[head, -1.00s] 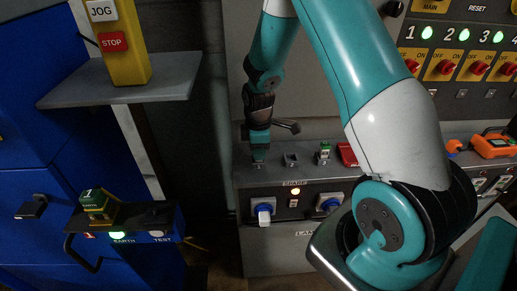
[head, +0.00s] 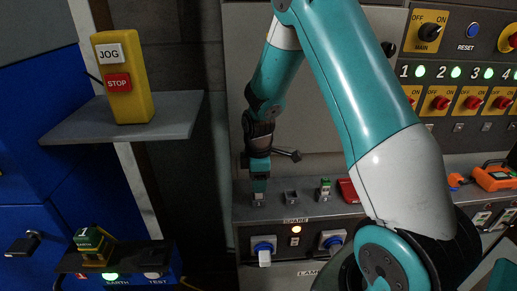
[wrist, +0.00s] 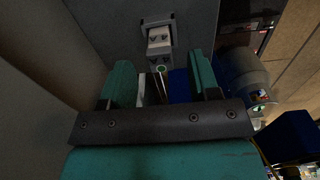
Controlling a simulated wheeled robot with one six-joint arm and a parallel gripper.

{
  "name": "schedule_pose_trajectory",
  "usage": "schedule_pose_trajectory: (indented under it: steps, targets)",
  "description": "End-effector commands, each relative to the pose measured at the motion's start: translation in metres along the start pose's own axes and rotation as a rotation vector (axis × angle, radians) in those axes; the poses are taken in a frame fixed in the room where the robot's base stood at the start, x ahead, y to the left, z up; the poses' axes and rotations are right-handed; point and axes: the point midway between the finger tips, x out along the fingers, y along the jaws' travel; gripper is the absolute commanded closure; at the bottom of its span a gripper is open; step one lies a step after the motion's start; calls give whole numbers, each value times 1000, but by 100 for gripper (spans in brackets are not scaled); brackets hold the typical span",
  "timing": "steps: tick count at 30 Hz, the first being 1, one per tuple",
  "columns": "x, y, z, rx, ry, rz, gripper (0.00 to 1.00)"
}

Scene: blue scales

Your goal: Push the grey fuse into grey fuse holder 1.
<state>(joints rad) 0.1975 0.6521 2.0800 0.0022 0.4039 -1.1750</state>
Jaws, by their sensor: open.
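My gripper (head: 259,184) points down over the left end of the grey ledge. In the wrist view my gripper (wrist: 161,80) is open, with its teal fingers apart and nothing clearly held between them. A pale grey block, which looks like the grey fuse (wrist: 159,40), stands just beyond the fingertips, within a grey bracket that looks like fuse holder 1 (wrist: 145,27). In the head view a small grey piece, apparently that holder (head: 258,200), shows right below the fingertips. I cannot tell how deep the fuse sits.
A yellow jog/stop box (head: 120,80) stands on a shelf at left.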

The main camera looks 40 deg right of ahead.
Motion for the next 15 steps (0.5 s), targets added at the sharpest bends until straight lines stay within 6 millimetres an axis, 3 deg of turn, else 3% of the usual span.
schedule_pose_trajectory:
  steps: [9, 15]
  targets:
    - [-81, 1, 0, 0, 2, 5, 44]
    - [-119, 0, 0, 0, 2, 4, 44]
